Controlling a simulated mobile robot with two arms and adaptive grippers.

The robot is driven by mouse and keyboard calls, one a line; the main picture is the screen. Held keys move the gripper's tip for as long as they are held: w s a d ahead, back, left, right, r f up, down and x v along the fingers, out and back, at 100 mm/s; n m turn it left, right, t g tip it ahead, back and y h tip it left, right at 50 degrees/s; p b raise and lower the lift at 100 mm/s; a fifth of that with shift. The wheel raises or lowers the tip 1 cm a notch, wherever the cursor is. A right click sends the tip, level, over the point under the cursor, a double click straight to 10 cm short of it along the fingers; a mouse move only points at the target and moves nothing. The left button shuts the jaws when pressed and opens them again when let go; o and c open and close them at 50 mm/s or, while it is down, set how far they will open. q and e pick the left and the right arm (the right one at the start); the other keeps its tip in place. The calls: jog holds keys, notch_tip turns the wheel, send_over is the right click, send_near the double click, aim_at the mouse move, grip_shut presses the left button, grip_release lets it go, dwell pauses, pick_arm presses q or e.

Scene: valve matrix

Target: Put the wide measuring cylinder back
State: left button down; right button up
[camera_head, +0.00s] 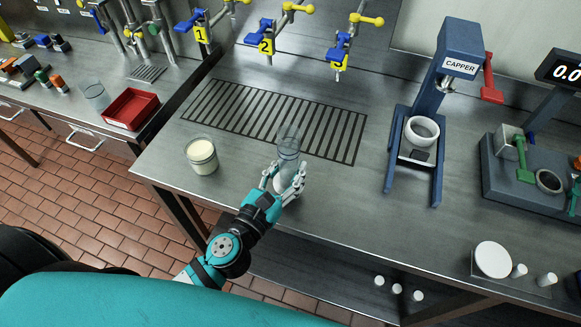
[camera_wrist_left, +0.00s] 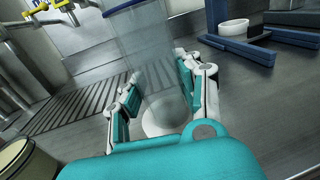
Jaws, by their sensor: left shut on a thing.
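A clear measuring cylinder (camera_head: 288,143), the only one I see in a grip, stands upright on the steel bench or just over it; I cannot tell which. In the left wrist view the cylinder (camera_wrist_left: 148,50) has a blue band near its top and a pale round base. My left gripper (camera_head: 284,178) is shut around its lower part, with fingers on both sides, and it also shows in the left wrist view (camera_wrist_left: 158,95). My right gripper is not in view.
A jar of cream-coloured contents (camera_head: 202,157) stands left of the cylinder. The drain grate (camera_head: 262,115) lies behind it, under numbered valves. The blue capper (camera_head: 442,75) stands to the right. A red tray (camera_head: 131,109) and a clear beaker (camera_head: 96,96) are on the left bench.

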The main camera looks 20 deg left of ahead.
aim_at(290, 176)
pick_arm(q)
jog(key=shift+w, duration=0.55)
notch_tip(290, 176, down, 4)
jog(key=shift+w+r+b, duration=0.1)
jog(key=shift+w+b, duration=0.05)
jog(key=shift+b, duration=1)
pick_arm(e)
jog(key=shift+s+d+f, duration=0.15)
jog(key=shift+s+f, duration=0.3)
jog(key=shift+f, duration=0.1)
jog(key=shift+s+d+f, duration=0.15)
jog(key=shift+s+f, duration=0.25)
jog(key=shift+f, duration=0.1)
pick_arm(q)
jog(key=c, duration=1.3)
grip_release()
jog(key=shift+c, duration=0.2)
jog(key=o, duration=0.4)
jog(key=shift+o, duration=0.2)
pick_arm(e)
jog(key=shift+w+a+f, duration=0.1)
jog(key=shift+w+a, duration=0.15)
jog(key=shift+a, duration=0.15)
